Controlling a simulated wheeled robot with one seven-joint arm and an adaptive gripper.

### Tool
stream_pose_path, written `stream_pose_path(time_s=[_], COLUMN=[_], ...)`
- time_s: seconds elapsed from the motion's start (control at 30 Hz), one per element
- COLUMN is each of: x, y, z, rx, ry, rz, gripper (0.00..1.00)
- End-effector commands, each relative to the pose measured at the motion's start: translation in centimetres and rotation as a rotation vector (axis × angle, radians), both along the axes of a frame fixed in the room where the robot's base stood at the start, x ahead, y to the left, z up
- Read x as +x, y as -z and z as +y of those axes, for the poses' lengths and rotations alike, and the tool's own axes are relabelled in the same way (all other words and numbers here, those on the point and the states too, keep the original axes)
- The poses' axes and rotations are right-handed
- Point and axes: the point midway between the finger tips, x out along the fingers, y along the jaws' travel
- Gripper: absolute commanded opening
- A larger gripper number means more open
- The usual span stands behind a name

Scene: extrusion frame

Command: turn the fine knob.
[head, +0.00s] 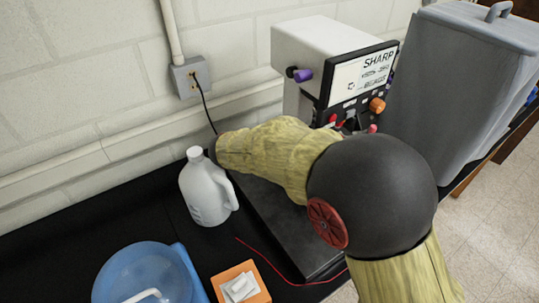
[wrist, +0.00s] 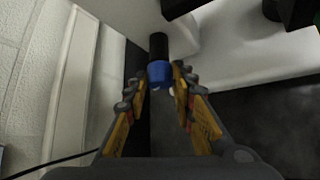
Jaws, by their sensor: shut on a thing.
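A white instrument (head: 318,42) with a black-framed "SHARP" panel stands against the wall in the head view. A purple knob (head: 304,75) with a black part beside it sits at its upper left, and an orange knob (head: 377,105) is at the panel's lower right. In the wrist view, a blue knob (wrist: 160,74) sits at the end of a black cylinder (wrist: 158,45). My gripper (wrist: 165,84) is shut on the blue knob, one fingertip on each side. In the head view my arm hides my gripper and this blue knob. No readable label marks the blue knob.
A white jug (head: 205,188) stands left of my arm on the black bench. A blue tub (head: 140,270) and an orange box (head: 240,283) are in front. A large grey bin (head: 450,85) closes off the right. A red cord (head: 262,258) crosses the bench.

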Motion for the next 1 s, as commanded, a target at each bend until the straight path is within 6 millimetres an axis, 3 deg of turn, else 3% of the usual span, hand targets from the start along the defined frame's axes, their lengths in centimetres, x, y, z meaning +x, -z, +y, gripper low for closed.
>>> stream_pose_path(time_s=[0.13, 1.0], x=[-0.08, -0.35], y=[0.75, 0.76], z=[-0.06, -0.26], rx=[0.041, 0.224], ry=[0.0, 0.001], rz=[-0.061, -0.333], gripper=[0.0, 0.0])
